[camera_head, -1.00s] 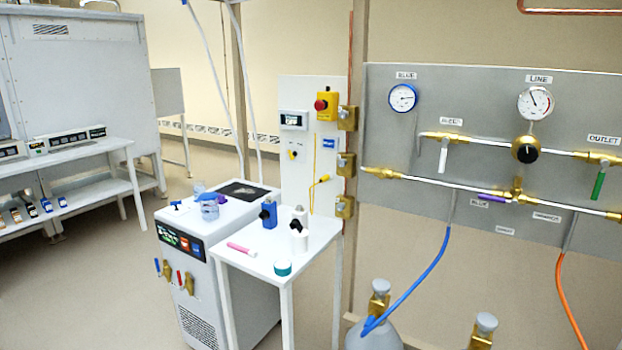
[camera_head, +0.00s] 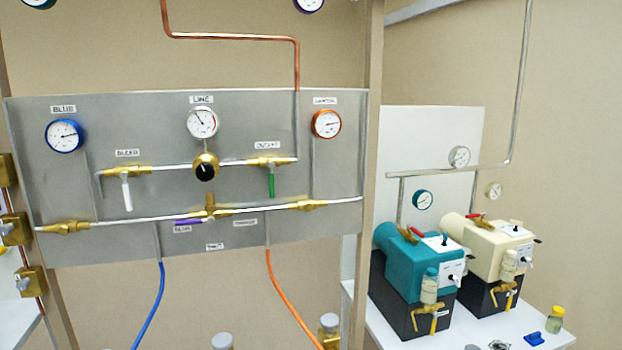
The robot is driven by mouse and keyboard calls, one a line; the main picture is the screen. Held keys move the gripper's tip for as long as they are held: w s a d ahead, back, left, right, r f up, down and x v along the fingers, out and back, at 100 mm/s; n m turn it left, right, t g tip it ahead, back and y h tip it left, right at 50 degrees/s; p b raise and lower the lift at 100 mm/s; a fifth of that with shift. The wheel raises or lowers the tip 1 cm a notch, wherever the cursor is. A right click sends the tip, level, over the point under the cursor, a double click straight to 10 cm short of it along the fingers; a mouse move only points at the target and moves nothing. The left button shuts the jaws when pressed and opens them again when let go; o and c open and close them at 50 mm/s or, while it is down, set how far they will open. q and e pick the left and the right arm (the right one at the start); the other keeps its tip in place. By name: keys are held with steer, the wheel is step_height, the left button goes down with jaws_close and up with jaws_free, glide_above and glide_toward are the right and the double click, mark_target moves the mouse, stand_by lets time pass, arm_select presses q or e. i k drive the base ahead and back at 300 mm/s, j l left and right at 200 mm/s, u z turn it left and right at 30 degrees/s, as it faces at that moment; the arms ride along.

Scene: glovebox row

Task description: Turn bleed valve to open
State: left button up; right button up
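The bleed valve (camera_head: 127,172) is a brass body at the left end of the upper pipe, under a label that appears to read BLEED. Its white lever handle (camera_head: 127,194) hangs straight down, across the line of the pipe. A green-handled valve (camera_head: 271,184) labelled OUTLET sits further right on the same pipe, its handle also down. A black-knobbed regulator (camera_head: 206,168) is between them, below the LINE gauge (camera_head: 202,122). Neither of my grippers shows in this view.
The grey panel (camera_head: 70,205) also carries a blue gauge (camera_head: 64,135), an orange gauge (camera_head: 326,124) and a purple lever (camera_head: 188,221). Blue (camera_head: 150,315) and orange hoses (camera_head: 280,295) hang below. At right, teal (camera_head: 415,262) and cream pumps (camera_head: 490,245) stand on a white table.

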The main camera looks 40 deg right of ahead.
mark_target(123, 175)
steer(key=i+l+z, duration=0.15)
steer(key=l+z, duration=0.2)
steer(key=i+l+z, duration=0.3)
steer(key=j+u, duration=0.5)
steer(key=j, duration=0.25)
steer(key=i+j+z, duration=0.1)
steer(key=z, duration=0.3)
steer(key=i+j+z, duration=0.1)
steer(key=z, duration=0.3)
steer(key=j+z, duration=0.25)
steer(key=z, duration=0.2)
